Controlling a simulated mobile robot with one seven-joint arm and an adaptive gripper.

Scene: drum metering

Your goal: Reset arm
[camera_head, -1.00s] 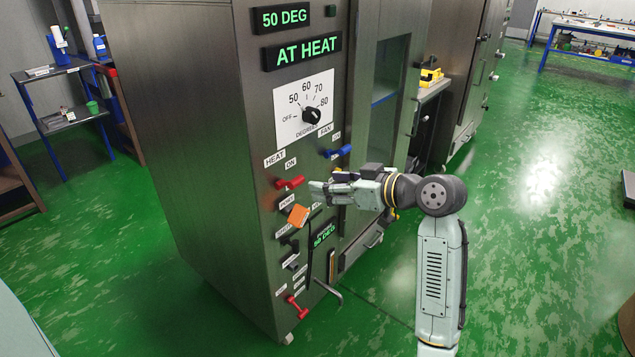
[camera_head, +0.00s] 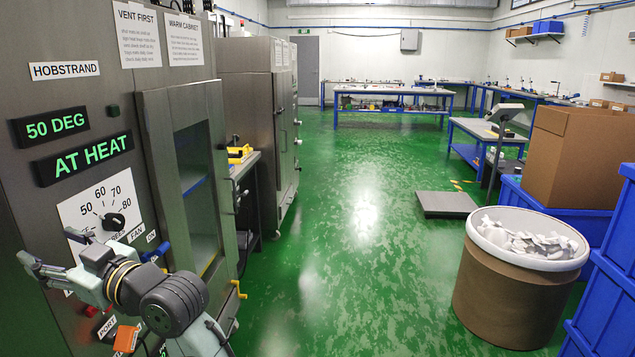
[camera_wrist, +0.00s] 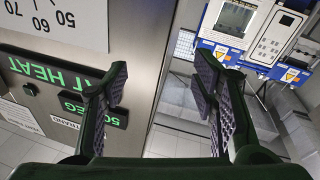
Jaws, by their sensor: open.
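My gripper (camera_head: 48,250) is in front of the steel cabinet's control face, beside the temperature dial panel (camera_head: 88,208). The wrist view shows its two dark green, padded fingers spread apart with nothing between them (camera_wrist: 160,95). My arm is bent at the lower left of the head view, and its lower part is cut off. The cabinet displays (camera_head: 85,158) read 50 DEG and AT HEAT. The dial knob (camera_head: 113,221) is dark. In the wrist view the display (camera_wrist: 60,80) appears upside down.
The warm cabinet's glass door (camera_head: 195,190) is just right of my arm. A drum of white pieces (camera_head: 510,300), blue bins (camera_head: 610,270) and a cardboard box (camera_head: 580,155) stand at right. A low floor platform (camera_head: 445,205) lies mid-room. The green floor between is clear.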

